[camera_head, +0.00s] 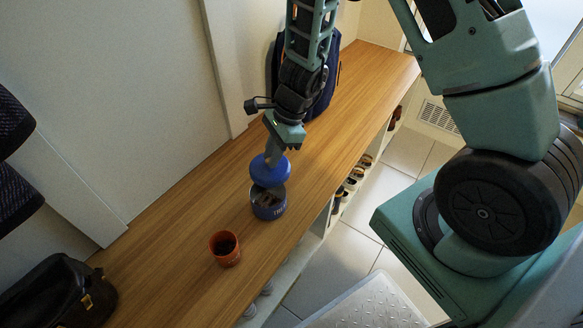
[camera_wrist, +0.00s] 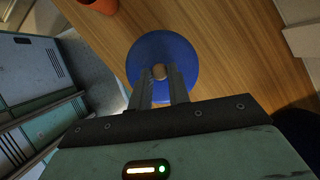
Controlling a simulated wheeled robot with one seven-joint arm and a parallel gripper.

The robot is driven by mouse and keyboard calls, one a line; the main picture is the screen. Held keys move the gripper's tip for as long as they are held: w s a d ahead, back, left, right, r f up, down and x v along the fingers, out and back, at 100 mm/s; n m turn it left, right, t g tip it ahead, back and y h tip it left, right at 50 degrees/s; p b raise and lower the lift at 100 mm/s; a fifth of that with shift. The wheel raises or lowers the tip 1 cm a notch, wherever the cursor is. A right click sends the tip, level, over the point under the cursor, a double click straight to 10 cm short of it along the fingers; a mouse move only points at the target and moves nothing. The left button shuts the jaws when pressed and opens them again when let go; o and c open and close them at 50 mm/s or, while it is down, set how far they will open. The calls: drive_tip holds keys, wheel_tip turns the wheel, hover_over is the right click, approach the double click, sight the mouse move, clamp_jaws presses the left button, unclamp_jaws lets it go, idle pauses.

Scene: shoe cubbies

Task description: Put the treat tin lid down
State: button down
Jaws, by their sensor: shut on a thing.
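The blue treat tin lid (camera_head: 270,169) is held by my gripper (camera_head: 272,152), above and slightly behind the open treat tin (camera_head: 268,204). My gripper's fingers (camera_wrist: 160,74) are shut on that knob. The tin is hidden in the wrist view.
An orange cup (camera_head: 225,248) with dark contents stands nearer on the wooden bench (camera_head: 185,230). A black bag (camera_head: 62,292) sits at the bench's near left end, and a dark backpack (camera_head: 322,100) stands behind my arm. Bare bench lies left of the tin.

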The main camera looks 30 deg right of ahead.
drive_tip(key=w+d+f+m+t+b, duration=0.1)
drive_tip(key=d+f+m+b, duration=0.15)
drive_tip(key=d, duration=0.25)
drive_tip(key=d+f+m+t+h+b, duration=0.1)
drive_tip(key=d+m+b, duration=0.15)
drive_tip(key=d, duration=0.35)
drive_tip(key=w+d+f+m+t+b, duration=0.1)
drive_tip(key=d+m+b, duration=0.15)
drive_tip(key=d, duration=0.25)
drive_tip(key=shift+m, duration=0.25)
drive_tip(key=shift+d+f+b, duration=0.2)
drive_tip(key=shift+f+b, duration=0.8)
drive_tip(key=shift+f, duration=0.65)
drive_tip(key=shift+d+f+b, duration=0.25)
drive_tip(key=shift+f+b, duration=0.8)
drive_tip(key=shift+f, duration=0.65)
drive_tip(key=shift+d+f+b, duration=0.2)
drive_tip(key=shift+f+b, duration=0.8)
drive_tip(key=shift+f, duration=0.65)
drive_tip(key=shift+f, duration=0.15)
drive_tip(key=c, duration=1.3)
unclamp_jaws()
